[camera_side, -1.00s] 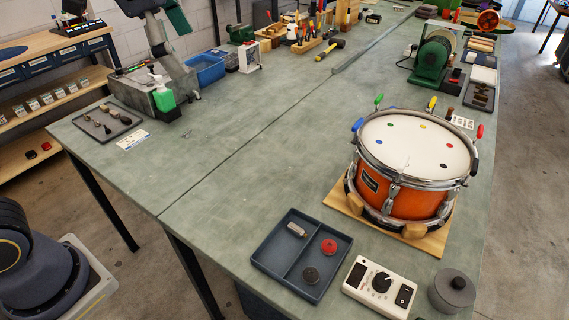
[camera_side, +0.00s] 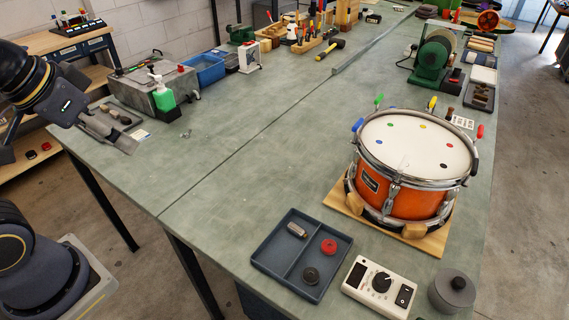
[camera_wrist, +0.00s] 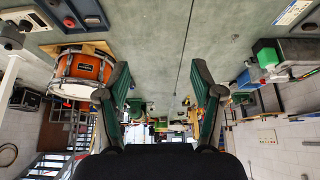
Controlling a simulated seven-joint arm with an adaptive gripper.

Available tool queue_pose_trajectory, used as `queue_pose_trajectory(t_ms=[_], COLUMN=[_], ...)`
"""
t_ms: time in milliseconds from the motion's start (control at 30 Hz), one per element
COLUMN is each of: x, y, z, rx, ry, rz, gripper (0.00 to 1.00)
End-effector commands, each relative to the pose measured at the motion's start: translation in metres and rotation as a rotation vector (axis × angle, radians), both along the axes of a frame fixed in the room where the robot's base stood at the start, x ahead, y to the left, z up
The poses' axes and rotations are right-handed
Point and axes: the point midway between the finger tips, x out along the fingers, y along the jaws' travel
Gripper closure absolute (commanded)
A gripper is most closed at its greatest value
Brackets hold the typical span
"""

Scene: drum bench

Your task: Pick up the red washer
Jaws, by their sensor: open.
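The red washer (camera_side: 329,246) lies in the right compartment of a dark blue divided tray (camera_side: 262,245) near the front of the bench. A dark round washer (camera_side: 311,275) lies in front of it, apart from it. A small grey metal piece (camera_side: 297,230) is in the left compartment. My gripper (camera_side: 122,138) is in the air at the left edge of the bench, far from the tray. In the wrist view my gripper (camera_wrist: 162,90) is open with nothing between its fingers.
An orange drum (camera_side: 400,200) stands on a wooden board right of the tray. A white control box (camera_side: 380,285) and a grey lidded pot (camera_side: 452,291) are beside the tray. A grey machine with a green bottle (camera_side: 163,98) stands behind my gripper. The middle of the bench is clear.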

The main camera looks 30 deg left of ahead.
Motion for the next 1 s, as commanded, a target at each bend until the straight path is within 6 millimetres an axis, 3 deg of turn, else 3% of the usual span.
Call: queue_pose_trajectory(t_ms=[200, 567, 667, 767, 867, 1000], x=[0.000, 0.000, 0.001, 0.015, 0.043, 0.101], y=[0.000, 0.000, 0.001, 0.001, -0.008, -0.041], z=[0.000, 0.000, 0.006, 0.033, 0.059, 0.080], rx=[0.000, 0.040, 0.133, 0.285, 0.453, 0.676], ry=[0.000, 0.003, 0.000, -0.029, -0.017, 0.024], rz=[-0.001, -0.074, -0.237, -0.478, -0.790, -1.315], gripper=[0.57, 0.57, 0.57, 0.57, 0.57, 0.57])
